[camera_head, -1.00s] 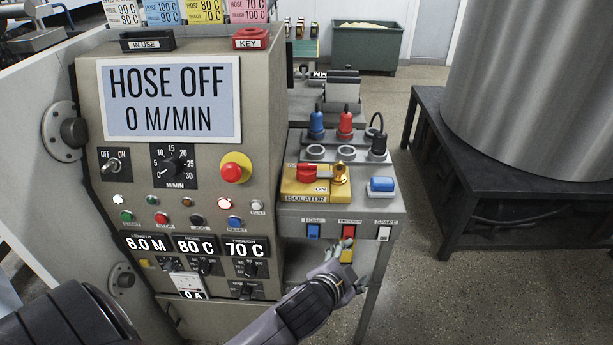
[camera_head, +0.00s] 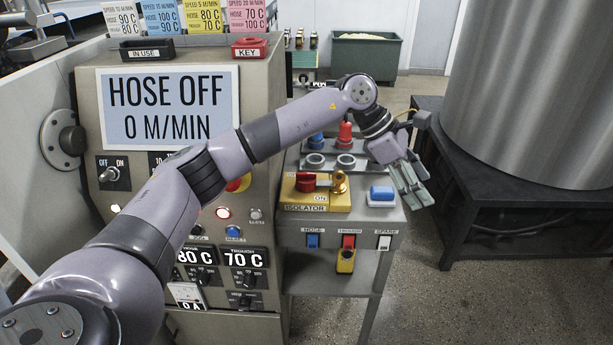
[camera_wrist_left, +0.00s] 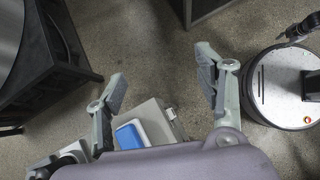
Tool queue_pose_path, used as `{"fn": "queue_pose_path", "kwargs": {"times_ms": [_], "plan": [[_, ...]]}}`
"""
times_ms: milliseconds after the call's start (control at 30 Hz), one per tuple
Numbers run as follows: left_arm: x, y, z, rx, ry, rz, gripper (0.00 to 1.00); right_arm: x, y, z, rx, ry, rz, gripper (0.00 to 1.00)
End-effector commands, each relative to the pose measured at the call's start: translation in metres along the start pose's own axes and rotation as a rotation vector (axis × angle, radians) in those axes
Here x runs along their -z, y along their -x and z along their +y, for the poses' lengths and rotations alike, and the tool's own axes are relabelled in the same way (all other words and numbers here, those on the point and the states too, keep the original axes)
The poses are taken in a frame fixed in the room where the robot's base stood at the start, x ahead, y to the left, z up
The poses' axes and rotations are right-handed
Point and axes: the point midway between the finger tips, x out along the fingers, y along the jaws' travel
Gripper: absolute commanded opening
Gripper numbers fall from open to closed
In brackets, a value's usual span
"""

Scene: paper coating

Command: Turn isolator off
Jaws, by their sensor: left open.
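The isolator (camera_head: 315,203) is a yellow box on the grey side bench, with its name on the front edge. Its red handle (camera_head: 306,182) lies roughly sideways on top, and a brass piece (camera_head: 340,182) stands at its right end. An ON label shows in front of the handle. My left gripper (camera_head: 414,196) is open and empty, right of the isolator beyond the blue block, with fingers pointing down. In the left wrist view the open fingers (camera_wrist_left: 160,68) have floor between them; the isolator is not clearly seen there.
The blue block (camera_head: 382,194) sits between isolator and gripper. Behind stand round sockets and a red plug (camera_head: 345,135). A steel drum (camera_head: 540,90) stands right.

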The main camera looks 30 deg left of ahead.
Motion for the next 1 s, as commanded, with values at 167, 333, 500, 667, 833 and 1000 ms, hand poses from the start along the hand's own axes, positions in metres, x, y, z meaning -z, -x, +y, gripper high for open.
{"fn": "queue_pose_path", "kwargs": {"times_ms": [167, 333, 500, 667, 833, 1000], "plan": [[0.08, 0.126, 0.042, -0.079, -0.008, 0.446, 0.64, 0.0, 0.0, 0.0, 0.0, 0.0, 0.0, 0.4], [0.118, 0.212, 0.04, -0.086, 0.066, 0.674, 0.64, 0.0, 0.0, -0.001, 0.001, 0.0, 0.0, 0.4], [0.132, 0.235, 0.035, -0.078, 0.101, 0.74, 0.64, 0.0, 0.0, -0.002, 0.002, 0.0, 0.0, 0.4], [0.146, 0.221, 0.035, -0.074, 0.102, 0.741, 0.64, 0.001, -0.001, -0.003, 0.003, 0.0, 0.001, 0.4], [0.17, 0.194, 0.036, -0.073, 0.101, 0.74, 0.64, 0.001, -0.001, -0.003, 0.003, 0.0, 0.001, 0.4], [0.194, 0.166, 0.038, -0.073, 0.101, 0.738, 0.64, 0.001, 0.001, -0.003, 0.003, 0.0, 0.001, 0.4]]}}
